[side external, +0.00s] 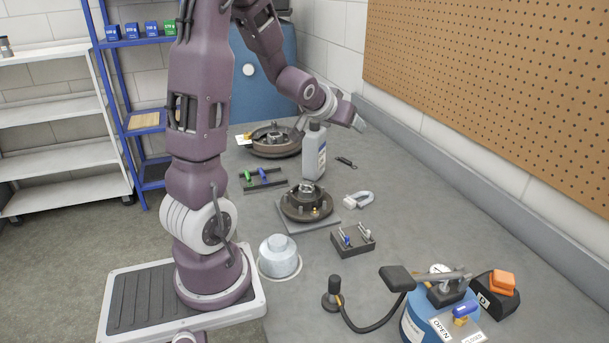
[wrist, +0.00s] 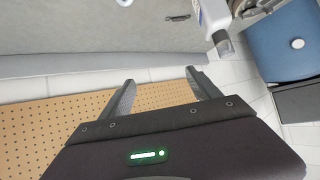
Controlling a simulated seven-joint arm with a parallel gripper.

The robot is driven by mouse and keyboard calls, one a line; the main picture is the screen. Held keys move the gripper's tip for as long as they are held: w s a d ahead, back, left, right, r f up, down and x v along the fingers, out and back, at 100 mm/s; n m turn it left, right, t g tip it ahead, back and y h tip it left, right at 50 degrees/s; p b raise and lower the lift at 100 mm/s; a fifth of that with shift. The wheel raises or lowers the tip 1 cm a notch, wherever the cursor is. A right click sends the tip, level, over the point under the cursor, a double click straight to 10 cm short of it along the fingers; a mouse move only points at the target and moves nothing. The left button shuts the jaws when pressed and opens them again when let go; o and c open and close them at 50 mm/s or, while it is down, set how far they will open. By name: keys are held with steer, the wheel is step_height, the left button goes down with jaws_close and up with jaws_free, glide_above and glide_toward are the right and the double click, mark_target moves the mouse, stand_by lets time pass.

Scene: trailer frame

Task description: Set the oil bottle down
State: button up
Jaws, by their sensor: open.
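The oil bottle (side external: 313,155) is a pale grey bottle with a label, standing upright on the grey bench (side external: 440,215) behind the near hub. My gripper (side external: 352,113) is above and to the right of the bottle's top in the side external view, apart from it. In the wrist view my gripper (wrist: 159,77) is open with nothing between its fingers. Part of the bottle (wrist: 218,20) shows there at the top, outside the fingers.
A hub (side external: 308,203) on a plate stands in front of the bottle, and a brake drum (side external: 275,141) lies behind it at left. A padlock-like shackle (side external: 357,199) and a small dark tool (side external: 346,162) lie to the right. A pegboard wall (side external: 500,80) bounds the bench.

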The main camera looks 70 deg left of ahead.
steer(key=s+d+r+m+h, duration=0.2)
steer(key=d+r, duration=0.2)
steer(key=d, duration=0.6)
steer(key=s+d+m+g+h, duration=0.3)
steer(key=s+d+m+h, duration=0.2)
steer(key=s+d, duration=1.3)
steer(key=shift+s+d, duration=0.25)
steer(key=shift+d, duration=0.9)
